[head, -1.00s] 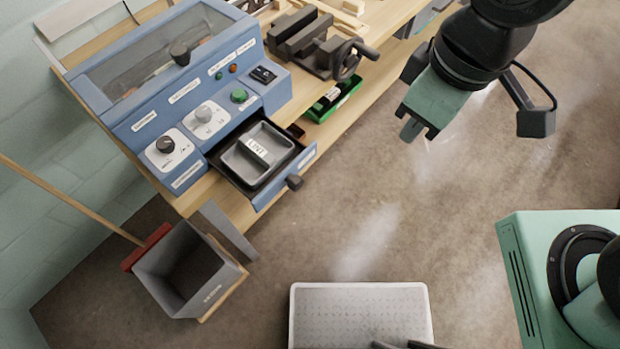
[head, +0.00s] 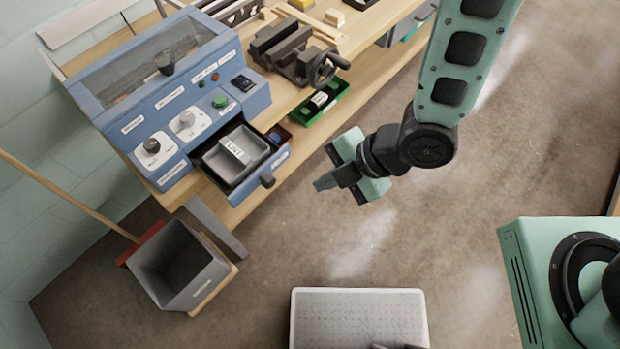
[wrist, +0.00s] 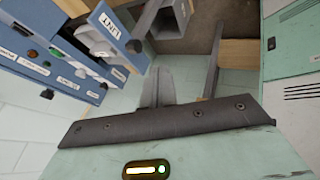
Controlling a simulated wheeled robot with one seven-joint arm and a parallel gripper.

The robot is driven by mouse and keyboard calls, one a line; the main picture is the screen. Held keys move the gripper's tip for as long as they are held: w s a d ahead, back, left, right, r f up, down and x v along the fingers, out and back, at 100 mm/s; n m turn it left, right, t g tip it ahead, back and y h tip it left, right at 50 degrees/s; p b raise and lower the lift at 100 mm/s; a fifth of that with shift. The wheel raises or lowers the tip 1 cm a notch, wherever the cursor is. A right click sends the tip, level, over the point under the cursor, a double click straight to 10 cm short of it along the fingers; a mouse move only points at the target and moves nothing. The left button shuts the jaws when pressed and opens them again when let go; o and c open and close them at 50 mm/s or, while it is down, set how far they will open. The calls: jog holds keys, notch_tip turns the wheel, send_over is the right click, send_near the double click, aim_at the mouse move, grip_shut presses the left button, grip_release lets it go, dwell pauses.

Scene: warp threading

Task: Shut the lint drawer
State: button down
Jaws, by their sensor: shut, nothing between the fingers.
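A dark knob (head: 267,181) sticks out from the drawer front. My gripper (head: 318,184) is shut and empty, to the right of the knob and apart from it, with its fingers pointing left toward the drawer. In the wrist view the drawer (wrist: 116,30) shows at the upper left, beyond the shut fingers (wrist: 157,88).
A pale textured platform (head: 357,318) lies at the bottom. Floor between gripper and bench is clear.

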jog(key=w+a+f+b, duration=0.2)
jog(key=a+f+b, duration=0.5)
jog(key=b, duration=0.4)
jog(key=shift+w+a+f+b, duration=0.4)
jog(key=shift+a, duration=0.5)
jog(key=shift+a, duration=0.1)
